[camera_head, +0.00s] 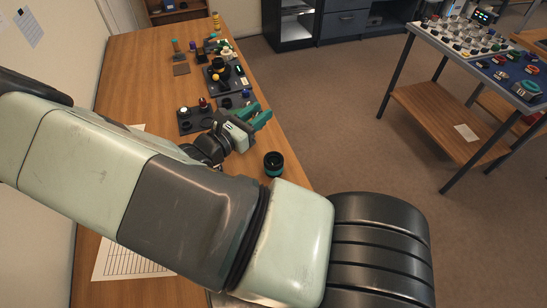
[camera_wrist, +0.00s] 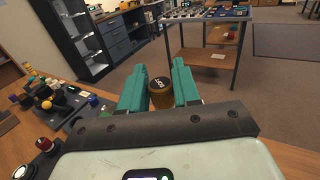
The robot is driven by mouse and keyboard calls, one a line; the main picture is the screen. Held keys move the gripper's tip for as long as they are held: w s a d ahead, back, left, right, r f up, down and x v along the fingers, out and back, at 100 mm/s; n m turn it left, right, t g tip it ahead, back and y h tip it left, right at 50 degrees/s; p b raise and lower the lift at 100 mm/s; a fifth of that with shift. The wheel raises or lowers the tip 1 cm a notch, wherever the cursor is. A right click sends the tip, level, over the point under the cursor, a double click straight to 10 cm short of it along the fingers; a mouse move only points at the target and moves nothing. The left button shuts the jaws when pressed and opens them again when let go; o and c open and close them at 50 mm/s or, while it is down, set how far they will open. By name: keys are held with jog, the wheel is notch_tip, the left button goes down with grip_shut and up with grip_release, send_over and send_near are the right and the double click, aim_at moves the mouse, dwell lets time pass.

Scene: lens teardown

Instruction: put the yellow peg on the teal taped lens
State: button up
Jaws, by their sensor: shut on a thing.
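The teal taped lens (camera_head: 273,163), a short black cylinder with a teal band, stands upright on the wooden table near its right edge. My gripper (camera_head: 259,117) has teal fingers and is above the table, behind the lens in the head view and apart from it. In the wrist view, my gripper (camera_wrist: 160,92) is shut on a yellow-brown peg (camera_wrist: 161,97) with a dark, lettered top. It looks like the yellow peg, in shade. The held peg cannot be made out in the head view, and the lens is not seen in the wrist view.
A black tray (camera_head: 190,125) with a white knob (camera_head: 185,110) and a red knob (camera_head: 203,102) lies left of my gripper. Further back are a black device with a yellow ball (camera_head: 221,65) and several small parts. The table's right edge is close to the lens.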

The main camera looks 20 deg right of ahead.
jog(key=s+d+r+m+g, duration=0.1)
jog(key=s+d+r+g, duration=0.15)
jog(key=s, duration=0.25)
send_over(274, 159)
jog(key=shift+t+h, duration=0.25)
jog(key=shift+h, duration=0.15)
notch_tip(274, 159, down, 6)
jog(key=shift+w+f, duration=0.1)
jog(key=shift+f, duration=2.25)
jog(key=shift+f, duration=0.1)
jog(key=o, duration=1)
jog(key=shift+o, duration=0.2)
